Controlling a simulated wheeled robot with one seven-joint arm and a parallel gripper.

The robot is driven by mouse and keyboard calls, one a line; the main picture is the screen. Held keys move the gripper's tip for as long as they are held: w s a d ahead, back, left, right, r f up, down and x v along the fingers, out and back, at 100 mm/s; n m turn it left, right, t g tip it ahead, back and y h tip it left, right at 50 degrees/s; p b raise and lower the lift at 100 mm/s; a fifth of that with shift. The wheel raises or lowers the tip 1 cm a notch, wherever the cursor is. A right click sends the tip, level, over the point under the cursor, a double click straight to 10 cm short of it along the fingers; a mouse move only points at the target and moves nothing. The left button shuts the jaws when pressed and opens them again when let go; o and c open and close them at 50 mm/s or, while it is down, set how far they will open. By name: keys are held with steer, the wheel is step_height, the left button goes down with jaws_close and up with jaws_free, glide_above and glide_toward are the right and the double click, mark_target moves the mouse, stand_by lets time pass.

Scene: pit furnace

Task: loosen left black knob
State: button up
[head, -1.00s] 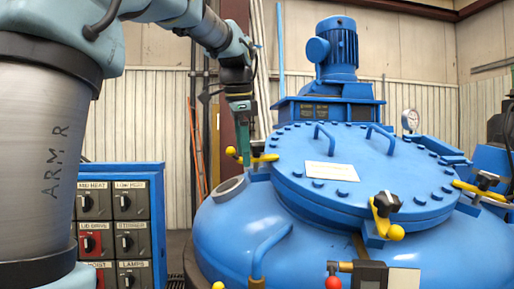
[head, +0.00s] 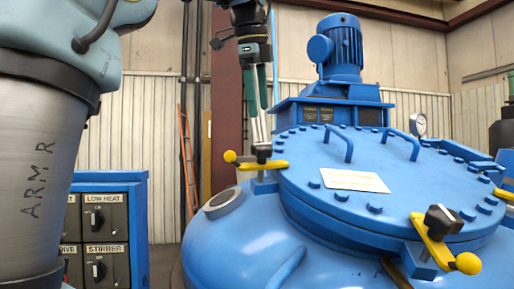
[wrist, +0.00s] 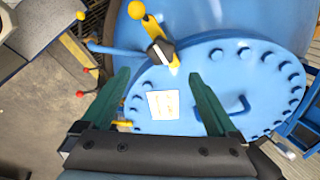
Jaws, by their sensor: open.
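The left black knob (head: 262,151) sits on a yellow clamp bar (head: 268,164) with a ball end, at the left edge of the blue lid (head: 320,205). My gripper (head: 257,107) points down above this knob, with its green fingers apart from it. In the wrist view my gripper (wrist: 163,85) is open and empty. There the knob (wrist: 160,52) shows beyond the fingertips, roughly midway between them, with its yellow ball (wrist: 137,10) farther out.
Another black knob (head: 442,221) on a yellow clamp is at the lid's front. Lid handles (head: 337,143) and a blue motor (head: 338,48) rise above the lid. A labelled switch panel (head: 107,230) stands at the left. A blue pipe (wrist: 115,50) lies left of the knob in the wrist view.

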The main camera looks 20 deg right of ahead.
mark_target(263, 145)
steer(key=x, duration=1)
steer(key=shift+w+d+f, duration=0.1)
steer(key=shift+w+f, duration=0.15)
steer(key=shift+f, duration=0.05)
steer(key=shift+c, duration=0.2)
steer(key=c, duration=1.3)
